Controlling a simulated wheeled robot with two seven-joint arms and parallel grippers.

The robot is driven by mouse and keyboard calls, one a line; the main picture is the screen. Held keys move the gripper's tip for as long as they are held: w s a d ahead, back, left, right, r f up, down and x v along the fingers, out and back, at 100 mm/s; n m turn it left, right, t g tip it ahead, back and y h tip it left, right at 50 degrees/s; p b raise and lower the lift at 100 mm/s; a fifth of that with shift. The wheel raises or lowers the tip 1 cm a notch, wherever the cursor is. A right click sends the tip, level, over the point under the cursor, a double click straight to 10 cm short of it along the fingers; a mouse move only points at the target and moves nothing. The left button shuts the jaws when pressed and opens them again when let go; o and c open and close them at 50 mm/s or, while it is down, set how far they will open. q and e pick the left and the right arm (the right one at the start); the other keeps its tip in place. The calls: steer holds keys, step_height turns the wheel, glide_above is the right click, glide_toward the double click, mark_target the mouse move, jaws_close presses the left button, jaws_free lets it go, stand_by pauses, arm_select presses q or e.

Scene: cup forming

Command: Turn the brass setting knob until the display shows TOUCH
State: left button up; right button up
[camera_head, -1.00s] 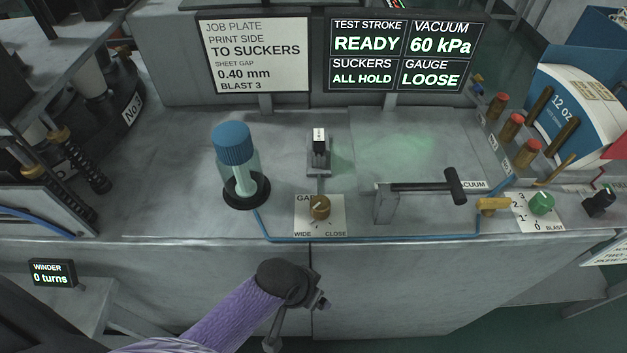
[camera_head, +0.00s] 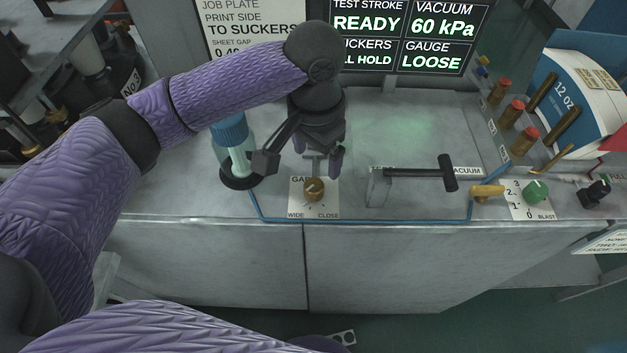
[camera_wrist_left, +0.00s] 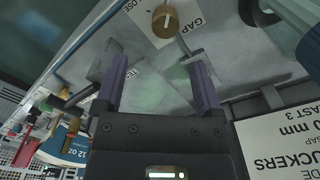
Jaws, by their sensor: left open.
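The brass setting knob (camera_head: 314,189) sits on a white GAP plate (camera_head: 299,208) marked WIDE and CLOSE, near the bench's front edge. It also shows at the top of the left wrist view (camera_wrist_left: 165,21), with a pale pointer line. The display (camera_head: 432,52) reads LOOSE under GAUGE, with READY and 60 kPa above; its left part is hidden by my arm. My left gripper (camera_head: 318,165) is open and empty, pointing down just behind and above the knob, apart from it. Its two fingers show spread in the left wrist view (camera_wrist_left: 160,85). My right gripper is not in view.
A blue-capped bottle (camera_head: 232,145) stands left of the gripper, close to my wrist. A black T-handle (camera_head: 446,172) lies to the right. A blue hose (camera_head: 400,221) runs along the front edge.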

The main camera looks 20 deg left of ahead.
mark_target(313, 185)
arm_select(q)
steer(key=shift+w+a+r, duration=0.1)
steer(key=shift+a, duration=0.25)
step_height(313, 185, down, 10)
steer(key=b, duration=0.3)
steer(key=shift+r, duration=0.25)
